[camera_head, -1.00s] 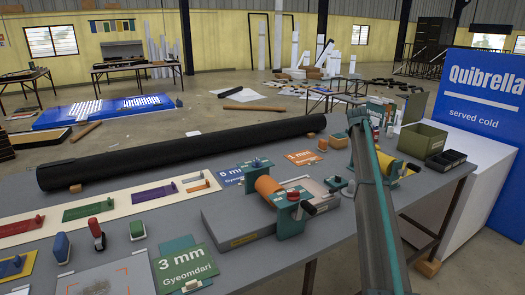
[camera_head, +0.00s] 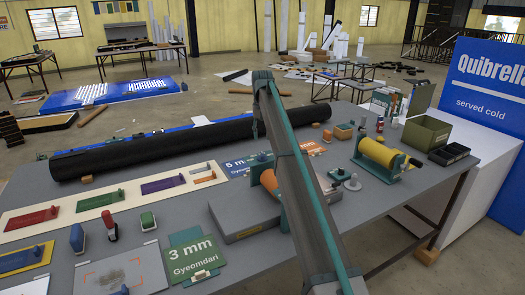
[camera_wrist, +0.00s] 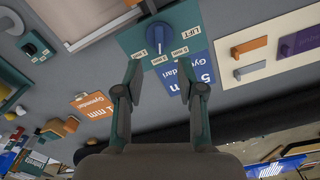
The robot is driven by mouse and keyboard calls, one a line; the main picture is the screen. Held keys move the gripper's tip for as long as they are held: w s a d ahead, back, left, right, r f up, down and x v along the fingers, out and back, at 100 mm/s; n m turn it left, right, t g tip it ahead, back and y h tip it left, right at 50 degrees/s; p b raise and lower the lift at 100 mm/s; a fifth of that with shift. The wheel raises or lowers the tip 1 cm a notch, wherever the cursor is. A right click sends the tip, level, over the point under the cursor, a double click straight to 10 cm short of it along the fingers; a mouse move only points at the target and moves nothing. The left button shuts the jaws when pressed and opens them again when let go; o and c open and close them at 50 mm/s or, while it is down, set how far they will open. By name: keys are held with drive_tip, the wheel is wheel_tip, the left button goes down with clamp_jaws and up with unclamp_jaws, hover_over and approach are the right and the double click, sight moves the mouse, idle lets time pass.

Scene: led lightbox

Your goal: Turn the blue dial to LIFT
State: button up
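The blue dial (camera_wrist: 172,33) sits on a teal plate (camera_wrist: 135,40) at the top of the wrist view. White labels surround it: LIFT (camera_wrist: 195,28) on its right side, and several mm labels below it. A white mark on the dial faces the mm labels, away from LIFT; which label it meets is unclear. My gripper (camera_wrist: 160,63) is open and empty, its two fingers apart below the dial and over the plate's lower edge. I cannot tell whether the fingers touch anything. In the head view my arm hides the gripper.
A blue 5 mm card (camera_wrist: 192,75) lies beside the plate, close to the right finger. An orange 1 mm card (camera_wrist: 93,105) lies left. A long black roll (camera_head: 150,152) lies along the table's far side. A grey press bed (camera_head: 238,222) stands near my arm.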

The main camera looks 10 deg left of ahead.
sight(262, 154)
wheel_tip(262, 154, down, 8)
drive_tip(key=shift+f+p, duration=0.25)
drive_tip(key=shift+p, duration=1)
clamp_jaws()
